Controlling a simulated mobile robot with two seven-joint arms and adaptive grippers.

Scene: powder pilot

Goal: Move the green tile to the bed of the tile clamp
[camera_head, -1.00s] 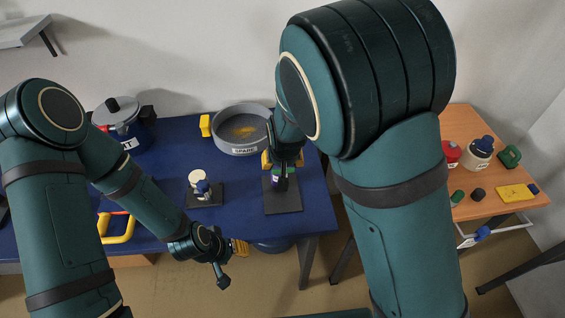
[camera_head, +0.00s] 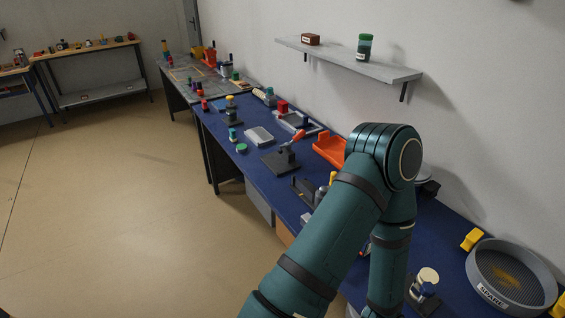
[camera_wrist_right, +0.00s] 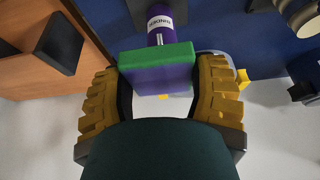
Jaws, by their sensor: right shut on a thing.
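In the right wrist view, my right gripper (camera_wrist_right: 158,76) is shut on a block with a green edge (camera_wrist_right: 155,54) and a purple face, which I take to be the green tile. Just beyond it, a purple cylinder with a white label (camera_wrist_right: 160,22) meets a dark plate; whether it touches the block I cannot tell. In the head view, a dark plate with an orange-red handle (camera_head: 283,159) on the blue bench looks like a clamp, but I cannot tell if it is the tile clamp.
The blue bench (camera_head: 253,172) also carries an orange tray (camera_head: 329,151), a pale tray (camera_head: 259,136), and a round sieve (camera_head: 510,277) at right. A grey shelf (camera_head: 350,61) is on the wall. Open floor (camera_head: 120,210) lies left.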

